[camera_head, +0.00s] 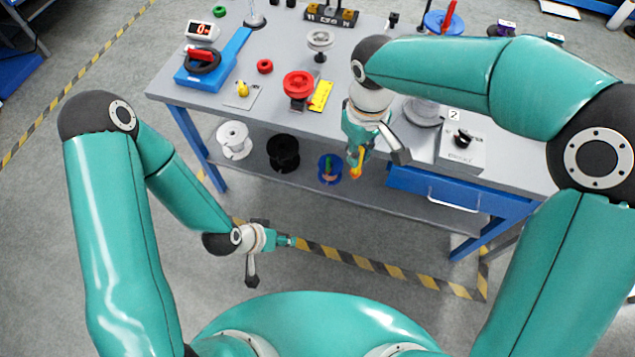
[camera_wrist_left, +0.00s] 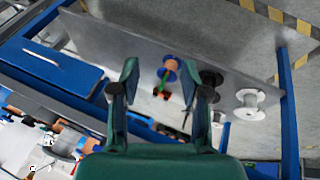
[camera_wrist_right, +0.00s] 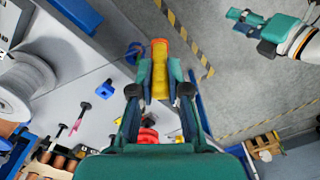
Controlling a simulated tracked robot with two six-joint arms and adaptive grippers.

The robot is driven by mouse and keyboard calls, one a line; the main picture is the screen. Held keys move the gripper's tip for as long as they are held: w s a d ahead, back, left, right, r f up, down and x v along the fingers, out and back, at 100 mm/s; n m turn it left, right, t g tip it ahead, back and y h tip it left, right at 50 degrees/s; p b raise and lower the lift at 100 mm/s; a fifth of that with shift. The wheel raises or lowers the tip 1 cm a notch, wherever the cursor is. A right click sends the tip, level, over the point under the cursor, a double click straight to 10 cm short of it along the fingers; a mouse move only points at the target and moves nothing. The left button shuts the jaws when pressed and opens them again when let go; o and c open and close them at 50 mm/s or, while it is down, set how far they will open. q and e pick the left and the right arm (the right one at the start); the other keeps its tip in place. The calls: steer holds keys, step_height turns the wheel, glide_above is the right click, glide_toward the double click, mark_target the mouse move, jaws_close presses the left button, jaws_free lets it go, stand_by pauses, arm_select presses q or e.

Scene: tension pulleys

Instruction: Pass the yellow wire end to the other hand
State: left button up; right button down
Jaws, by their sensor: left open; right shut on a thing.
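My right gripper (camera_head: 356,158) hangs in front of the table's front edge, shut on the yellow wire end (camera_head: 359,168). In the right wrist view the yellow wire end (camera_wrist_right: 160,52), orange toward its tip, sticks out between the fingers of my right gripper (camera_wrist_right: 160,82). My left gripper (camera_head: 291,241) is lower and to the left in the head view, apart from the wire end and over the floor. In the left wrist view its fingers (camera_wrist_left: 166,88) are spread with nothing between them. The wire end cannot be made out in the left wrist view.
The table (camera_head: 285,42) carries a blue device (camera_head: 215,62), a red wheel (camera_head: 298,84) and a switch box (camera_head: 462,148). White (camera_head: 234,139), black (camera_head: 283,152) and blue (camera_head: 330,168) spools stand on the lower shelf. The space between my grippers looks clear.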

arm_select(q)
steer(key=w+d+r+m+t+h, duration=0.4)
steer(key=w+d+r+m+t, duration=0.15)
steer(key=r, duration=0.35)
steer(key=s+d+r+m+t+h, duration=0.1)
steer(key=d+r+m+h, duration=0.2)
steer(key=r+m+h, duration=0.55)
steer(key=w+d+r+n+y, duration=0.2)
steer(key=w+d+n, duration=0.2)
steer(key=d, duration=0.5)
steer(key=w, duration=0.2)
steer(key=shift+w+d+r, duration=0.25)
steer(key=shift+w+d, duration=0.05)
steer(key=shift+w, duration=0.05)
steer(key=shift+t, duration=0.25)
